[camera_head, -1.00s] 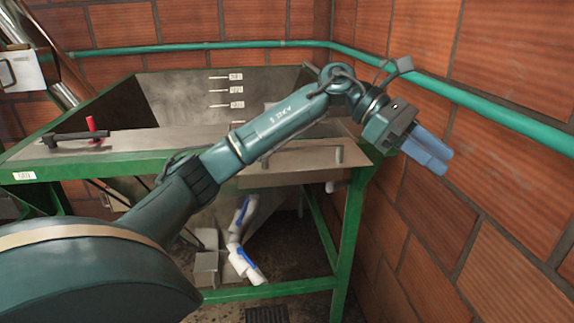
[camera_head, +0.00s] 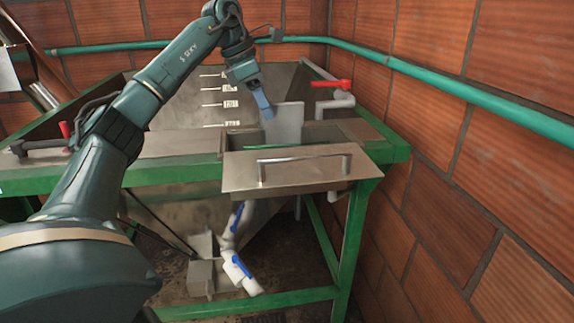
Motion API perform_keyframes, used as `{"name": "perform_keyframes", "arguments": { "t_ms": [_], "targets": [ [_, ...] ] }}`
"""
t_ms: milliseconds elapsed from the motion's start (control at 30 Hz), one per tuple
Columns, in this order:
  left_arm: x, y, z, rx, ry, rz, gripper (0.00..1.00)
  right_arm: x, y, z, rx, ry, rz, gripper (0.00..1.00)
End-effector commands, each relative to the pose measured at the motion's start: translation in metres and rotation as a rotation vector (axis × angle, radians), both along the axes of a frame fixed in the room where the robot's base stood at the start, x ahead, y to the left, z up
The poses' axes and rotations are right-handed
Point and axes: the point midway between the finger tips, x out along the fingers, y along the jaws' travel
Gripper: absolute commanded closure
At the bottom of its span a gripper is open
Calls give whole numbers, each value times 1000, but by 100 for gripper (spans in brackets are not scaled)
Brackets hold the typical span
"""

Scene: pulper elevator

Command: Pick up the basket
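No basket shows clearly. A steel panel with a bar handle (camera_head: 300,183) lies at the front right of the green-framed steel hopper (camera_head: 165,143); I cannot tell whether it belongs to the basket. Behind it, a flat grey plate (camera_head: 287,124) stands upright in an opening in the hopper top. My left gripper (camera_head: 267,113) points down with its blue fingers just left of this plate. They overlap its edge in the picture, and I cannot tell if they touch it. The fingers are seen edge-on, so their gap is hidden. My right gripper is out of view.
A red-handled valve (camera_head: 333,83) on a white pipe stands behind the hopper's right side. A black handle (camera_head: 42,145) is at the left. White pipes (camera_head: 240,273) show below. Brick walls with a green pipe (camera_head: 437,88) close in at the back and right.

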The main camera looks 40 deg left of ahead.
Motion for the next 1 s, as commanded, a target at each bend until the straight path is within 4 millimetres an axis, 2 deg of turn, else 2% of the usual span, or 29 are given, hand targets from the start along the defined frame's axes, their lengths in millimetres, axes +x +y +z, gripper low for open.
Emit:
{"name": "perform_keyframes", "arguments": {
  "t_ms": [33, 100, 300, 467, 800, 1000],
  "targets": [
    [3, -3, -13, 1, 5, -2, 61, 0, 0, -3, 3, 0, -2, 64],
    [7, -7, -26, 0, 4, -2, 61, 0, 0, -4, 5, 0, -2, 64],
    [17, -14, -53, 0, 1, -3, 61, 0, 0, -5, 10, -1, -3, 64],
    [20, -17, -60, -1, -1, -4, 61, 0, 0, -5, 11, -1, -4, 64],
    [37, -30, -100, -2, 0, -5, 61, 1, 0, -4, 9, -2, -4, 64],
    [39, -32, -104, -1, -3, -4, 61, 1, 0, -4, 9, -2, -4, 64]
  ]
}}
